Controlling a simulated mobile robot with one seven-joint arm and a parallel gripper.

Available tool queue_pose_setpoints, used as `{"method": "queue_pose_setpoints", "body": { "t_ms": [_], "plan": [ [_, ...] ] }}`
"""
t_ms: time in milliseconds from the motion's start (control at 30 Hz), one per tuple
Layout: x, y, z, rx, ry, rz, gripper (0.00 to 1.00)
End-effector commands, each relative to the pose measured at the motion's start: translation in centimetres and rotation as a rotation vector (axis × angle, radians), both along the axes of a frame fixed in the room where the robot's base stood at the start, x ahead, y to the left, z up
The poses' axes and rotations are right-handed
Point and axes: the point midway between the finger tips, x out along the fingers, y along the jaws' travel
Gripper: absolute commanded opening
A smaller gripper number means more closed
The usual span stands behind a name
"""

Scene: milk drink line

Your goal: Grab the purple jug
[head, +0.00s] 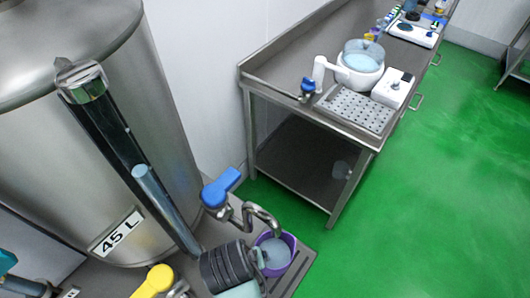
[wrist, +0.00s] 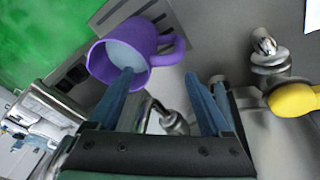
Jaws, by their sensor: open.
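The purple jug (head: 290,262) stands on the metal drip ledge below the blue-handled tap (head: 221,187) in the head view, with pale liquid or a pale inside showing. In the wrist view the jug (wrist: 138,38) is at upper left, with its mouth towards me and its handle (wrist: 178,48) on the right. My gripper (wrist: 158,75) is open and empty. The left fingertip overlaps the jug's mouth in the picture; the right fingertip is below and right of the handle. Contact cannot be told. In the head view my wrist hides the jug's near left side.
A steel tank (head: 150,120) marked 45 L stands at left. A yellow-handled tap (head: 153,281) is beside my arm; its handle (wrist: 295,100) also shows in the wrist view. A steel table (head: 280,80) holds a white machine (head: 360,75). The green floor (head: 450,180) is clear.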

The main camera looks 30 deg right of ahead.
Motion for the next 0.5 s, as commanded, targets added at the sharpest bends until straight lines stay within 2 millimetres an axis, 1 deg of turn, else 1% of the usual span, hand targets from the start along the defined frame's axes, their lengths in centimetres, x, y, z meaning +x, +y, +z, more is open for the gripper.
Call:
{"method": "queue_pose_setpoints", "body": {
  "t_ms": [167, 400, 500],
  "plan": [
    [0.2, -0.4, -1.0, 0.0, 0.003, -0.002, 0.82],
    [1.0, -1.2, -3.8, 0.0, 0.004, -0.001, 0.82],
    [1.2, -1.4, -4.7, 0.001, 0.002, -0.001, 0.82]
  ]
}}
